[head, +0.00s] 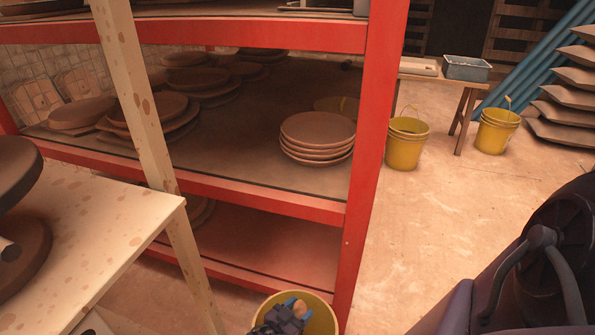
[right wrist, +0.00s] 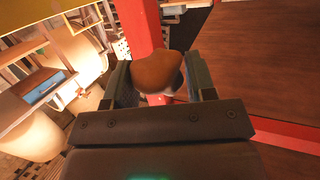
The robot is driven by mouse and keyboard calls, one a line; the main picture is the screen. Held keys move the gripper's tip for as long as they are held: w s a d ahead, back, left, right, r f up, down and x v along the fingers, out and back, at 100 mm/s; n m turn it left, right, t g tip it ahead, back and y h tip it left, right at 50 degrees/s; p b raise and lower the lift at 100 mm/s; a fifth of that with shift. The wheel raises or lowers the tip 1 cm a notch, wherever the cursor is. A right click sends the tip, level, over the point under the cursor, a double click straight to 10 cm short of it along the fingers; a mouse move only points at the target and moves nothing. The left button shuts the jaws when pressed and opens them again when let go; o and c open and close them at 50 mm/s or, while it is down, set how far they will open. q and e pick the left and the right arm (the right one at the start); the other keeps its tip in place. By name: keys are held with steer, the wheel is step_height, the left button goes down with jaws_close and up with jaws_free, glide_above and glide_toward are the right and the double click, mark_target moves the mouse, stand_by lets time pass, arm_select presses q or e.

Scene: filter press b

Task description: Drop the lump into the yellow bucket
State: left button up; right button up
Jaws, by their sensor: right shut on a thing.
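The yellow bucket (head: 324,310) stands at the bottom edge of the head view, beside the foot of the red shelf post, partly cut off by the frame. My right gripper (head: 288,312) shows over the bucket's mouth in that view. It is shut on the lump (right wrist: 158,72), a rounded brown piece between the two fingers in the right wrist view. A small tan part of the lump (head: 299,308) also shows in the head view. How high the lump is above the rim I cannot tell. My left gripper is not in view.
A red shelf rack (head: 280,205) with stacked clay plates (head: 318,139) stands behind the bucket. A speckled table (head: 90,235) is at left. Two more yellow buckets (head: 407,147) (head: 496,133) stand farther back near a bench (head: 440,76). The floor at right centre is clear.

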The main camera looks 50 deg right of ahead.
steer(key=o, duration=1)
steer(key=shift+r, duration=0.15)
